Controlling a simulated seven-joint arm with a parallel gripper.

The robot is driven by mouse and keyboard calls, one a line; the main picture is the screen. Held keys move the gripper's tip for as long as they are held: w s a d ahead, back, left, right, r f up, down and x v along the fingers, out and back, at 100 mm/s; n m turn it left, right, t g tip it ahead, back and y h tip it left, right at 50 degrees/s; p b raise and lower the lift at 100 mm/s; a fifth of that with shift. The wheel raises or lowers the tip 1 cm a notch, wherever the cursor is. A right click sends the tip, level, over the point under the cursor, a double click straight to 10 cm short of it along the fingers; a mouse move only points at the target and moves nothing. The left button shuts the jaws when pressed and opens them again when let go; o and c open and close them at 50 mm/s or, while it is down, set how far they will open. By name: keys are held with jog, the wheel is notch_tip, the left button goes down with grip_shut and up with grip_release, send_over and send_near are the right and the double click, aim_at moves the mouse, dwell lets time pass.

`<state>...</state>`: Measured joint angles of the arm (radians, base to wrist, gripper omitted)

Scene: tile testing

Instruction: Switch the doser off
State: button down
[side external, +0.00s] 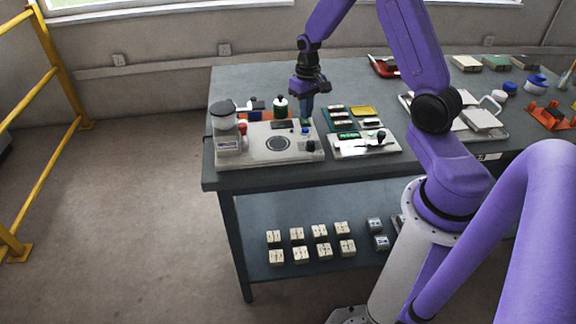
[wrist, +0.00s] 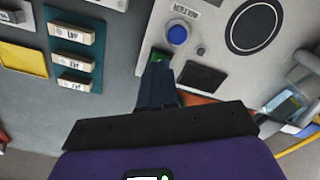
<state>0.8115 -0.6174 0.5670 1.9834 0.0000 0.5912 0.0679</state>
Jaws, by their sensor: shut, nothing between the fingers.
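The doser (side external: 262,158) is a pale flat box near the table's front left corner, with a round dark-ringed plate on top. In the wrist view its panel (wrist: 213,75) shows a blue round button (wrist: 177,35), a dark display (wrist: 202,77) and a small green-lit switch (wrist: 159,54). My gripper (wrist: 158,68) is shut and empty, pointing down with its fingertips right at the green switch and partly covering it. Whether they touch it I cannot tell. In the side view my gripper (side external: 306,121) is over the doser's back right corner.
A teal rack (wrist: 76,45) with labelled blocks and a yellow tray (wrist: 22,59) lie beside the doser. A small device with a green display (side external: 348,136) sits to the right.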

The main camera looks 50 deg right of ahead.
aim_at(305, 122)
jog(key=shift+f, duration=0.85)
dwell(0.7)
jog(key=shift+r, duration=0.1)
jog(key=shift+r, duration=3.45)
jog(key=shift+a, duration=0.1)
